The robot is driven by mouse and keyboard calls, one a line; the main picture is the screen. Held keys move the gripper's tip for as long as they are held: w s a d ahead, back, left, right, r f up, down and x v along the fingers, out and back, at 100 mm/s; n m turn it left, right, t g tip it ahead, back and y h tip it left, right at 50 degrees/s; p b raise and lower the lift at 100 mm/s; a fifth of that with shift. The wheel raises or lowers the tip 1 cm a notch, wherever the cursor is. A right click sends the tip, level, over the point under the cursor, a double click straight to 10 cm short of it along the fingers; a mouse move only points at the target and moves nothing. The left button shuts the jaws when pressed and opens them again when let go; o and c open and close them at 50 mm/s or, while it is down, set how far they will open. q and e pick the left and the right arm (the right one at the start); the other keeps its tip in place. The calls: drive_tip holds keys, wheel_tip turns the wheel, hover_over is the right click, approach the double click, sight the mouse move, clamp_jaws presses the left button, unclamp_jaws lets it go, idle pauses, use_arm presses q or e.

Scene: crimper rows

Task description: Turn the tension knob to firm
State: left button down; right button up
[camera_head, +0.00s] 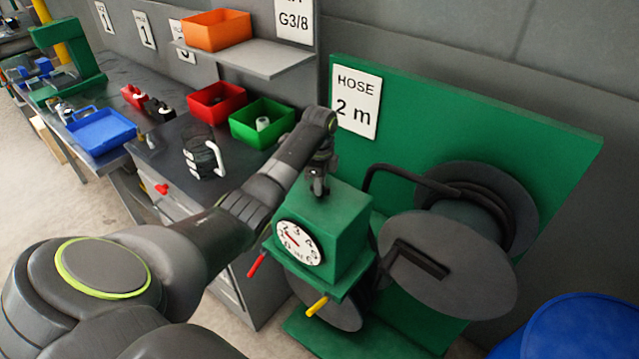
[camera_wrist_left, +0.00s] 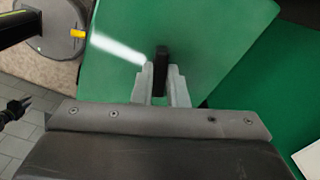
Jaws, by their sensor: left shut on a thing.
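A green box (camera_head: 341,228) with a round white dial (camera_head: 299,243) stands in front of the green hose panel. The dial has dark numbers and a red needle pointing to its upper left. My left gripper (camera_head: 319,186) points down at the box's top. In the left wrist view its two grey fingers (camera_wrist_left: 163,88) are shut on a black upright knob (camera_wrist_left: 161,62), which looks like the tension knob. Any mark for firm is not visible. The fingers hide the knob's lower part.
A hose reel (camera_head: 450,265) stands right of the box. A red bin (camera_head: 216,103) and a green bin (camera_head: 262,122) stand on the bench behind my left arm.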

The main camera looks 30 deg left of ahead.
use_arm(q)
drive_tip(key=shift+m, duration=2.1)
drive_tip(key=shift+d, duration=0.1)
drive_tip(key=c, duration=1.4)
unclamp_jaws()
drive_tip(key=shift+c, duration=0.2)
